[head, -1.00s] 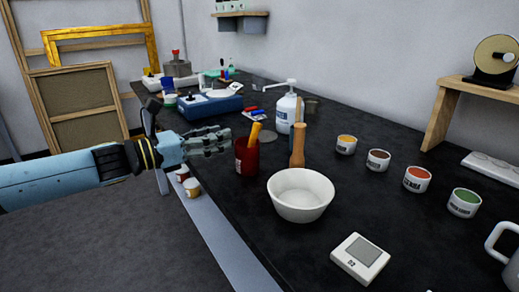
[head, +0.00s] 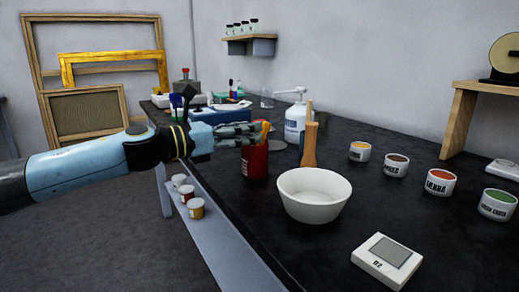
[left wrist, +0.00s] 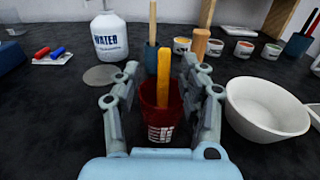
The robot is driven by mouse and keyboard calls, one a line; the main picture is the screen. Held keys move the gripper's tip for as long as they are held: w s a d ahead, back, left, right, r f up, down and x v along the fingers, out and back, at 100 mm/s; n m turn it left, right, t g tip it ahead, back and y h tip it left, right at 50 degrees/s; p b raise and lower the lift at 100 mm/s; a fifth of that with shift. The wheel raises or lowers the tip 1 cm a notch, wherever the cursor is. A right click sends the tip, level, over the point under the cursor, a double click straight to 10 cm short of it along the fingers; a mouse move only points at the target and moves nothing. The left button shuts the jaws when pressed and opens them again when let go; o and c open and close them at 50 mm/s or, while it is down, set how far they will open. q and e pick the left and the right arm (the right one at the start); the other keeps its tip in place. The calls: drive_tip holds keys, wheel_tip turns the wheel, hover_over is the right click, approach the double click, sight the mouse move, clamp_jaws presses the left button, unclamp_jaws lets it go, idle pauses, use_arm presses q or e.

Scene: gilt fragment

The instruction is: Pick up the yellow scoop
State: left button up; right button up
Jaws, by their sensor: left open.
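The yellow scoop (left wrist: 164,75) stands upright in a red cup (left wrist: 160,118), its handle sticking up above the rim. In the head view the scoop (head: 266,128) is partly hidden behind my fingers, and the red cup (head: 256,163) is just below them. My left gripper (head: 243,134) reaches in from the left at the height of the cup's top. In the left wrist view my left gripper (left wrist: 160,72) is open, with one finger on each side of the scoop and visible gaps between. My right gripper is not in view.
A white bowl (head: 313,195) and a wooden pestle-like tool (head: 309,140) stand right of the cup. A white water bottle (head: 295,118) is behind. Several paint pots line the right side. Small jars (head: 195,208) sit on a ledge below the table's edge.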

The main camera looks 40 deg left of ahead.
use_arm(q)
drive_tip(key=p+x, duration=0.3)
drive_tip(key=shift+w+d, duration=0.15)
drive_tip(key=shift+d, duration=0.15)
drive_tip(key=shift+w+d+f, duration=0.2)
drive_tip(key=shift+w+f, duration=0.05)
drive_tip(key=shift+w, duration=0.1)
drive_tip(key=shift+c, duration=1)
clamp_jaws()
